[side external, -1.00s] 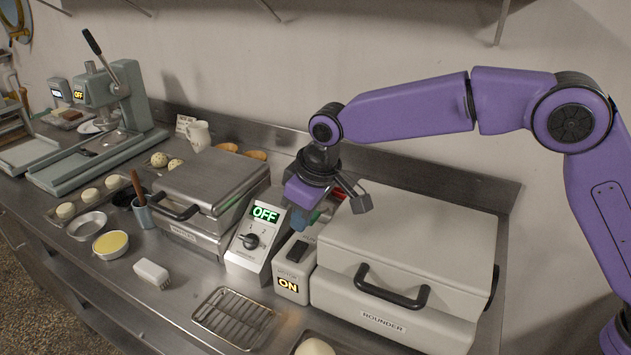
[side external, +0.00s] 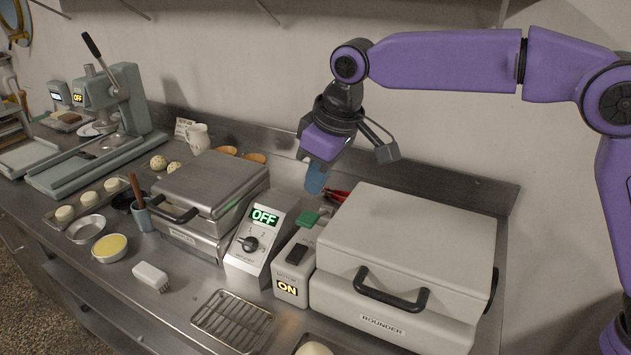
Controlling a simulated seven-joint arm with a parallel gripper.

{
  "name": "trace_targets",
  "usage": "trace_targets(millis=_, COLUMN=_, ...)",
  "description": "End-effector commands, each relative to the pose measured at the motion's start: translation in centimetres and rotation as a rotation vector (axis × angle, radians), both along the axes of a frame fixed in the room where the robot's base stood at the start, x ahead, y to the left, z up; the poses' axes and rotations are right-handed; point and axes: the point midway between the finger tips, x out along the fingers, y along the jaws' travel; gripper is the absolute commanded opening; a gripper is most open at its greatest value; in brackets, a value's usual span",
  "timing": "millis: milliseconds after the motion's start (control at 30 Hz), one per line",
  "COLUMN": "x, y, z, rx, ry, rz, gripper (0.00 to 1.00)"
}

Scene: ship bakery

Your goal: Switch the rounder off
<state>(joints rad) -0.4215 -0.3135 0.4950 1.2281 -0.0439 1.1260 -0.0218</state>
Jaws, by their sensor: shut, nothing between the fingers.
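The rounder (side external: 405,265) is the large pale box with a closed lid, a black front handle and a ROUNDER label. Beside its left wall stands a narrow pale switch box (side external: 293,268) with a black rocker switch (side external: 297,253) and a display (side external: 287,289) lit yellow, reading ON. My gripper (side external: 315,185) hangs in the air above and behind the switch box, apart from it. Its bluish fingertips are together with nothing between them.
A green block (side external: 308,218) and a red-handled tool (side external: 337,194) lie behind the switch box. A wire rack (side external: 232,318) lies in front.

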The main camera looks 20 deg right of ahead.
Motion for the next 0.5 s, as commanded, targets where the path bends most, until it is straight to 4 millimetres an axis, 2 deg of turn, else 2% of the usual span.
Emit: trace_targets(millis=500, x=1.2, y=2.9, z=0.5, rx=-0.126, ry=0.06, rz=0.013, gripper=0.0)
